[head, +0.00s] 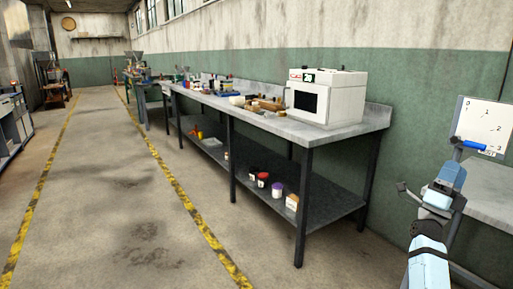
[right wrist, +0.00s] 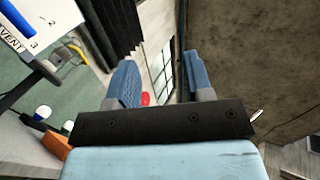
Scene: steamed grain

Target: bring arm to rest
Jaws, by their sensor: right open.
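My right arm comes up from the lower right of the head view. Its light-blue end, with the right gripper (head: 451,172), is raised beside the grey table at the right. The right wrist view shows the gripper's two blue fingers (right wrist: 162,82) standing well apart, with nothing between them. Past the gap lie a window and a small red thing, both in the background. My left gripper is not in view.
A long workbench (head: 345,131) with a white oven-like machine (head: 326,97) runs along the wall. Jars stand on its lower shelf (head: 325,203). A numbered whiteboard (head: 488,118) is behind my right arm, also in the wrist view (right wrist: 60,22). The floor (head: 110,190) is clear at left.

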